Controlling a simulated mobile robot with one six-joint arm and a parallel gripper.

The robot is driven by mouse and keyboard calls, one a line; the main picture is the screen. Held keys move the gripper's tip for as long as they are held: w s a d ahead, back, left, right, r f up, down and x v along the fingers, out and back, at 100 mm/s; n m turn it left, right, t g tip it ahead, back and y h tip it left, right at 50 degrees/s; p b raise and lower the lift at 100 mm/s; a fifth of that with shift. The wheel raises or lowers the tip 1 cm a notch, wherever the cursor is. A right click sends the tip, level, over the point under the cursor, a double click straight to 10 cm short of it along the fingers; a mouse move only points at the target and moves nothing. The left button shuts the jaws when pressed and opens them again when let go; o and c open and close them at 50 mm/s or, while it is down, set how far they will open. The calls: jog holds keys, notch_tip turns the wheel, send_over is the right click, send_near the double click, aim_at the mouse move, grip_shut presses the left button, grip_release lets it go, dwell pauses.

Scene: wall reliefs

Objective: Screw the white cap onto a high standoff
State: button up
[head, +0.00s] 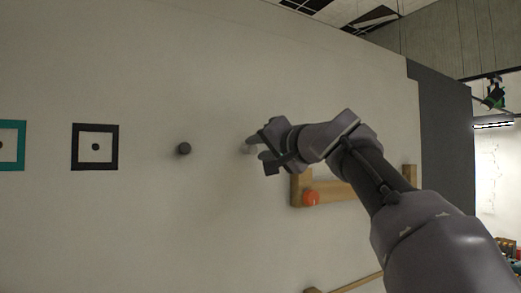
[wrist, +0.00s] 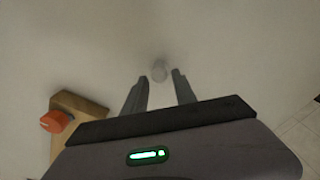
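A dark grey round knob (head: 184,149) stands out from the wall farther left, perhaps a standoff.
A wooden frame piece (head: 297,190) with an orange-red knob (head: 311,198) is on the wall below right of my gripper. A black square frame (head: 95,147) and a teal one (head: 11,146), each with a dark centre dot, are at left. The wall between is bare.

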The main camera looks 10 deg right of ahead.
jog(key=n+b, duration=0.1)
jog(key=n, duration=0.4)
jog(key=shift+a+f+n, duration=0.1)
jog(key=shift+n, duration=0.2)
jog(key=n+b, duration=0.1)
jog(key=n, duration=0.5)
jog(key=shift+a, duration=0.15)
jog(key=n+b, duration=0.1)
jog(key=n, duration=0.7)
jog(key=shift+a, duration=0.1)
jog(key=shift+s, duration=0.1)
grip_shut()
jog(key=m, duration=0.4)
jog(key=shift+r, duration=0.3)
jog(key=m+p, duration=0.1)
jog(key=m, duration=0.4)
jog(key=shift+m, duration=0.3)
jog(key=m, duration=0.2)
jog(key=m+p, duration=0.1)
jog(key=shift+d+m, duration=0.2)
jog(key=shift+m, duration=0.2)
jog(key=shift+w+m, duration=0.2)
jog(key=shift+m, duration=0.8)
